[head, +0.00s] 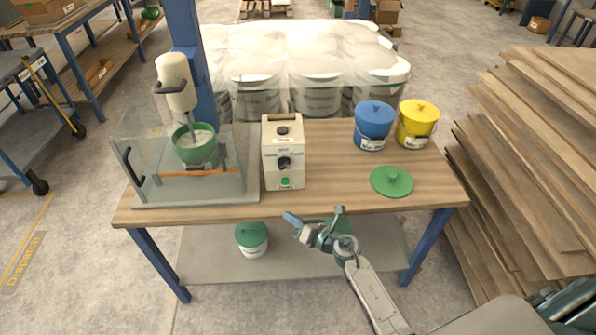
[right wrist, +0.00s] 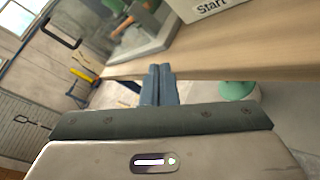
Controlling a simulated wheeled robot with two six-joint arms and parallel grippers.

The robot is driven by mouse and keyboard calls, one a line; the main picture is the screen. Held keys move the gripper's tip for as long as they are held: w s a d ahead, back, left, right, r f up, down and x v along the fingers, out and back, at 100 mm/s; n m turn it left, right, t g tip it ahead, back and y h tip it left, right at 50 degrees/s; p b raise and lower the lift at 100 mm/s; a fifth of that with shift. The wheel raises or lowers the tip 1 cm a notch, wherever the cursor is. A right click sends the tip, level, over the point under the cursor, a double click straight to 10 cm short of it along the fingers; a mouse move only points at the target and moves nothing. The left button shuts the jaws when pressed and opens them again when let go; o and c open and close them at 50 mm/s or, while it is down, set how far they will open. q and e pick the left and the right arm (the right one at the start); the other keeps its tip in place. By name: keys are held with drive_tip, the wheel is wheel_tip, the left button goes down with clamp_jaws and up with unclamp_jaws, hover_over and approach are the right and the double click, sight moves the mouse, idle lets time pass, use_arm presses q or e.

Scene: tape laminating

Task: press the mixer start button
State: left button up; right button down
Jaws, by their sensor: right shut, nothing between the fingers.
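The mixer's white control box (head: 283,150) stands on the wooden table, with a dark knob and a green start button (head: 286,182) low on its front. The mixer (head: 176,82) is to its left, over a green bucket (head: 195,150) behind a clear guard. My right gripper (head: 290,217) is shut and empty, in front of the table's front edge, below the button in the picture and apart from it. In the right wrist view, its closed fingers (right wrist: 158,85) point toward the table edge. The box's lower part with the word "Start" (right wrist: 212,6) shows at the top; the button is out of frame there. My left gripper is not in view.
Blue (head: 374,125) and yellow (head: 416,124) lidded buckets stand at the table's right, with a loose green lid (head: 391,181) before them. Stacked boards (head: 535,150) rise at the right. A lidded bucket (head: 252,238) sits on the lower shelf. The tabletop before the box is clear.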

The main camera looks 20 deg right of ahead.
sight(285, 182)
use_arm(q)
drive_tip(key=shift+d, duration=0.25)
use_arm(e)
drive_tip(key=shift+w+r+n, duration=0.15)
drive_tip(key=shift+r+n, duration=0.3)
drive_tip(key=shift+n, duration=0.05)
drive_tip(key=shift+a, duration=0.15)
